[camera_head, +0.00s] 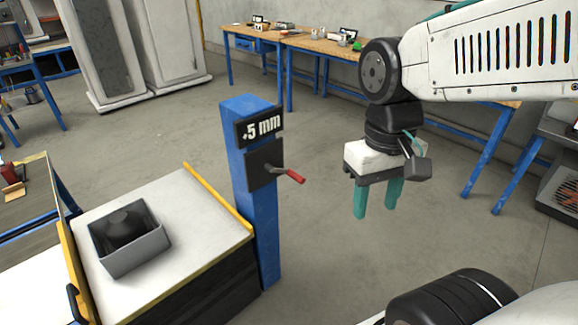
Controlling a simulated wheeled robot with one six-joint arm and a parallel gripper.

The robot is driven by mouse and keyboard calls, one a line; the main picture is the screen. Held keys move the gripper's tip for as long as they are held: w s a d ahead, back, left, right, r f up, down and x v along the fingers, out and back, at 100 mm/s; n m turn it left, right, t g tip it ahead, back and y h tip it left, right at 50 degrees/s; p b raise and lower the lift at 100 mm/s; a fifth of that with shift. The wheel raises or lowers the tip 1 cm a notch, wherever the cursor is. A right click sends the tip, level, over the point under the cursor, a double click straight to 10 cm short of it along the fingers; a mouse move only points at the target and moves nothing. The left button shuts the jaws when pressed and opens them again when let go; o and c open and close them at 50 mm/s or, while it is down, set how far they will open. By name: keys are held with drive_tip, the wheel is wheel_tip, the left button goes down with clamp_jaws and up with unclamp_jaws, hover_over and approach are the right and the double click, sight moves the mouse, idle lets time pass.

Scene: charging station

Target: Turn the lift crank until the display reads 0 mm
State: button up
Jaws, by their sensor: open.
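The lift crank (289,174) has a red handle and sits on a dark plate (258,166) on the blue post (254,215). Its handle points to the right and slightly down in the view.
A white-topped lift table (190,250) with yellow edges stands left of the post and carries a grey box (150,258) with a dark thing inside. Workbenches (310,44) and grey cabinets (172,45) stand behind. The floor between post and gripper is clear.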

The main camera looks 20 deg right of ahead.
drive_tip(key=w+d+f+h, duration=0.1)
drive_tip(key=w+d+f, duration=0.4)
drive_tip(key=w+f, duration=0.35)
drive_tip(key=w+d+f, duration=0.6)
drive_tip(key=w+f, duration=0.1)
drive_tip(key=f, duration=0.3)
drive_tip(key=n+t+y, duration=0.5)
drive_tip(key=t+y, duration=0.2)
drive_tip(key=t, duration=1.1)
approach(296, 177)
drive_tip(key=w+f, duration=0.1)
drive_tip(key=w, duration=0.2)
drive_tip(key=x, duration=0.8)
